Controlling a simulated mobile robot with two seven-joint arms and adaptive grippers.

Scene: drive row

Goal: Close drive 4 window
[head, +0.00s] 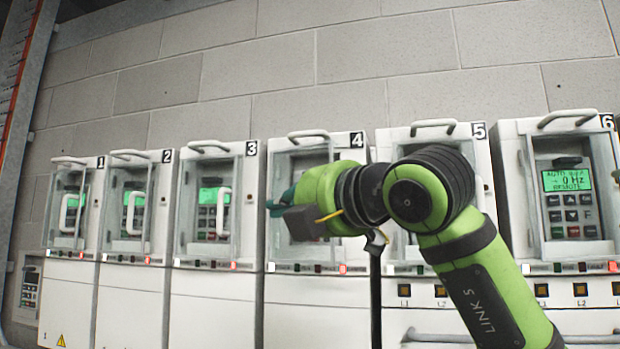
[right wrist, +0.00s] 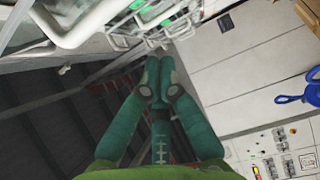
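Drive 4 (head: 318,310) is a white cabinet in the middle of the row, with its number at top right. My right gripper (head: 277,207) is in front of this window, pointing left. In the right wrist view its teal fingers (right wrist: 158,68) are together at the tips, with nothing seen between them. White bar handles (right wrist: 90,22) show beyond the fingers at upper left. My left gripper is not in view.
Drives 1 (head: 67,300), 2 (head: 130,305) and 3 (head: 211,310) stand to the left, with white window handles in front of lit panels. Drives 5 (head: 400,325) and 6 (head: 575,325) stand to the right. A blue object (right wrist: 300,94) and a switch panel (right wrist: 285,150) show in the wrist view.

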